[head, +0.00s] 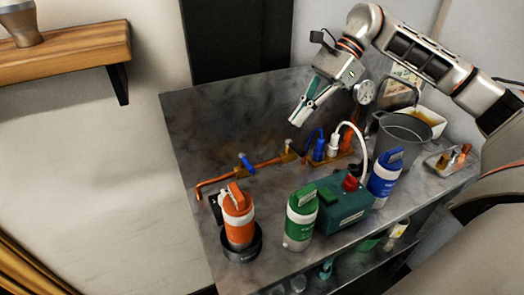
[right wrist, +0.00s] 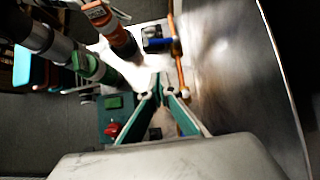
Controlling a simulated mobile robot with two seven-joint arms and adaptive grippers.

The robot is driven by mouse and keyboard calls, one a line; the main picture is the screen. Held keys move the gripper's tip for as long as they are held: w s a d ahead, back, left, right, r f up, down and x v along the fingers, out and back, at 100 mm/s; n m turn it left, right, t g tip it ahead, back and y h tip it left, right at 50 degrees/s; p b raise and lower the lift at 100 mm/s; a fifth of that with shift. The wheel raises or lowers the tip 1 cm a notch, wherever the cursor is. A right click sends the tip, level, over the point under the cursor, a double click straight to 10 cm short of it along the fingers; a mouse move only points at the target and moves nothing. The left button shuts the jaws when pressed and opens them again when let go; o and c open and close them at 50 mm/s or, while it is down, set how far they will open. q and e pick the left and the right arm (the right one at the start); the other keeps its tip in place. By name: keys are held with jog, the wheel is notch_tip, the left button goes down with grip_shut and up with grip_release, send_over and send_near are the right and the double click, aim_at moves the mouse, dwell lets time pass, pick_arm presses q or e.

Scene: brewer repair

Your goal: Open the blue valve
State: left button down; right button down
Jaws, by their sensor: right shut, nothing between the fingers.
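The blue valve (head: 246,163) sits on a copper pipe (head: 222,181) at the left of the grey bench. Its handle lies crosswise to the pipe. The blue valve also shows near the top middle of the right wrist view (right wrist: 160,42), beside the pipe (right wrist: 176,48). My right gripper (head: 300,119) is above the bench, up and to the right of the valve in the head view, and apart from it. Its green-and-white fingers are shut and empty, and they also show in the right wrist view (right wrist: 160,82). My left gripper is not in view.
An orange canister (head: 238,220), a green canister (head: 300,222) and a blue canister (head: 384,177) stand at the bench's front, around a dark green box (head: 344,208). A gauge (head: 364,92), a white hose (head: 360,135) and a grey pot (head: 400,135) are at the right. The bench's back left is clear.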

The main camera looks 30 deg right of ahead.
aim_at(247, 163)
jog(key=a+r+x, duration=0.1)
jog(key=a+x, duration=0.1)
jog(key=x, duration=1.1)
jog(key=shift+r+p, duration=0.25)
jog(key=shift+p, duration=0.2)
jog(key=shift+w, duration=0.1)
jog(key=shift+a, duration=0.1)
